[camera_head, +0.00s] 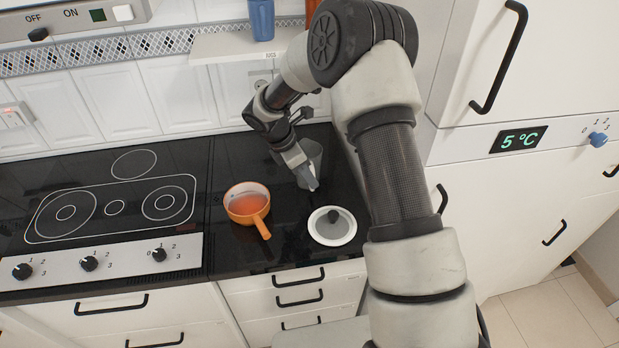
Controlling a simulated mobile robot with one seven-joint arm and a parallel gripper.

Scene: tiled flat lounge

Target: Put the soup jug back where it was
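A clear, greyish jug-like vessel (314,153) stands on the black counter towards the back, right of the orange pan. It appears empty, and my arm and gripper partly cover it. My gripper (308,180) points down and right at this vessel, overlapping it in the picture. Its fingers are too small and too much in line with the vessel to show whether they hold it. An orange saucepan (242,190) with reddish soup in it stands on the counter to the left, its handle pointing to the front.
A white-rimmed lid (343,229) with a dark knob lies near the counter's front edge. The hob (115,208) at left is bare. A shelf (220,47) above holds a blue vessel (262,20) and a reddish-brown item. A tall white fridge (462,153) stands at right.

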